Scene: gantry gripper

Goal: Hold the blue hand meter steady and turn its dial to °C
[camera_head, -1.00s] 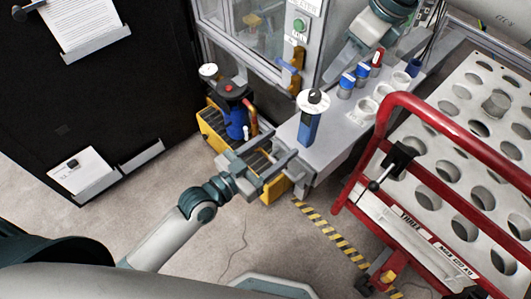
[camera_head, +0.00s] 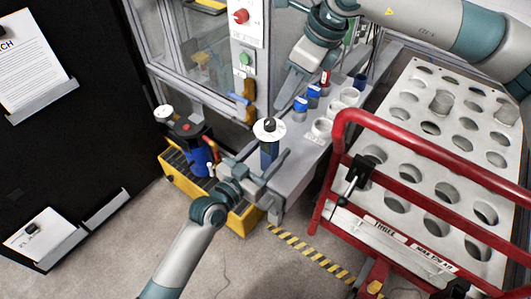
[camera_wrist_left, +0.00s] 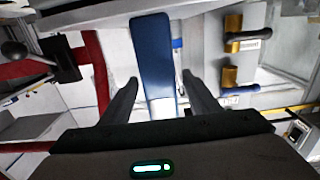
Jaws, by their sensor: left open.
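The blue hand meter (camera_head: 269,154) stands upright on the grey ledge, with a white round dial face (camera_head: 262,133) and black knob (camera_head: 269,124) on top. My left gripper (camera_head: 268,160) is open at the meter, low on its body. In the left wrist view the blue meter (camera_wrist_left: 153,60) lies between the two spread fingers (camera_wrist_left: 160,88), with a gap visible on each side. The dial markings are too small to read. My right gripper (camera_head: 291,92) hangs above the ledge, behind the meter; its finger opening is unclear.
Blue-capped bottles (camera_head: 300,104) and white cups (camera_head: 322,128) stand along the grey ledge (camera_head: 290,178). A red-railed cart (camera_head: 425,150) with a holed top is close on the right. A yellow crate (camera_head: 205,190) is left, and a glass-doored cabinet (camera_head: 195,50) behind.

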